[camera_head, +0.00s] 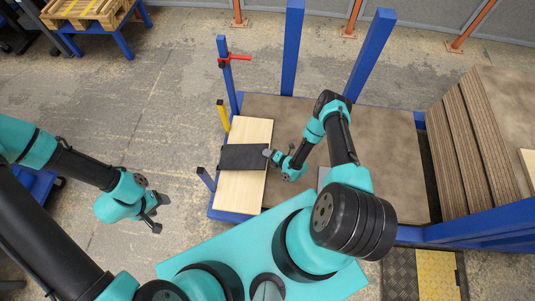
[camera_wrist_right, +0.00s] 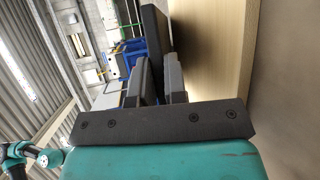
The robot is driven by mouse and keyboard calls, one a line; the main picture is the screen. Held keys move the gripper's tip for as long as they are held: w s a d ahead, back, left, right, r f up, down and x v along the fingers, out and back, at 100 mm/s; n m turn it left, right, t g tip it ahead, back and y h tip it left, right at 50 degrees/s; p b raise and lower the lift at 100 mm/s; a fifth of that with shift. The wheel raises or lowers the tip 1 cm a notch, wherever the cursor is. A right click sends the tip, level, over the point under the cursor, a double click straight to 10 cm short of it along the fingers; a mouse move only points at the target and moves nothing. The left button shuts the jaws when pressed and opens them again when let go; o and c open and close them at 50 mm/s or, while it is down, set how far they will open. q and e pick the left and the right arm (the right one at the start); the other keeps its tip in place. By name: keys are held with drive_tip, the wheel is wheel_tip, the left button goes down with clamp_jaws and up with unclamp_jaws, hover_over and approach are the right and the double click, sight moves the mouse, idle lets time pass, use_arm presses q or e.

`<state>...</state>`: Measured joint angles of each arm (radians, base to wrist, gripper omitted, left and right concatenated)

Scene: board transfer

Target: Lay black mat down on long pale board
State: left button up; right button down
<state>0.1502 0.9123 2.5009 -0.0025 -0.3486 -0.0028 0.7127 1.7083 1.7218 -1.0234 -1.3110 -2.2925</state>
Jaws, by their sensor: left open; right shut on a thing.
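The long pale board (camera_head: 241,191) lies lengthwise at the left end of the brown work surface. The black mat (camera_head: 241,157) is across the middle of the board, its left end reaching past the board's left edge. My right gripper (camera_head: 269,154) is shut on the mat's right end. In the right wrist view, the mat (camera_wrist_right: 154,38) is between the fingers (camera_wrist_right: 160,80), beside the pale board's face (camera_wrist_right: 205,45); whether it touches the board I cannot tell. My left gripper (camera_head: 158,207) is open and empty, left of the board over the floor.
Blue posts (camera_head: 293,45) stand along the back of the brown surface (camera_head: 390,150). A yellow post (camera_head: 223,116) and a red clamp (camera_head: 235,58) are near the board's far left. A stack of brown boards (camera_head: 480,140) stands at right. The brown surface right of the board is mostly clear.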

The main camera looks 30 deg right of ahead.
drive_tip(key=shift+f, duration=0.2)
idle(0.3)
drive_tip(key=c, duration=1.1)
unclamp_jaws()
drive_tip(key=shift+o, duration=0.3)
drive_tip(key=shift+r+g+h, duration=0.2)
drive_tip(key=shift+g+h, duration=0.2)
drive_tip(key=shift+g, duration=0.2)
drive_tip(key=g+h, duration=0.1)
drive_tip(key=g, duration=0.2)
drive_tip(key=shift+s+d+r+h, duration=0.1)
drive_tip(key=shift+s+r+h, duration=0.1)
drive_tip(key=shift+h, duration=0.2)
drive_tip(key=shift+s+d+r+g+h, duration=0.1)
drive_tip(key=shift+g+h, duration=0.35)
drive_tip(key=shift+g, duration=0.5)
drive_tip(key=shift+s+d+r+g+h, duration=0.1)
drive_tip(key=shift+g+h, duration=0.35)
drive_tip(key=shift+g, duration=0.5)
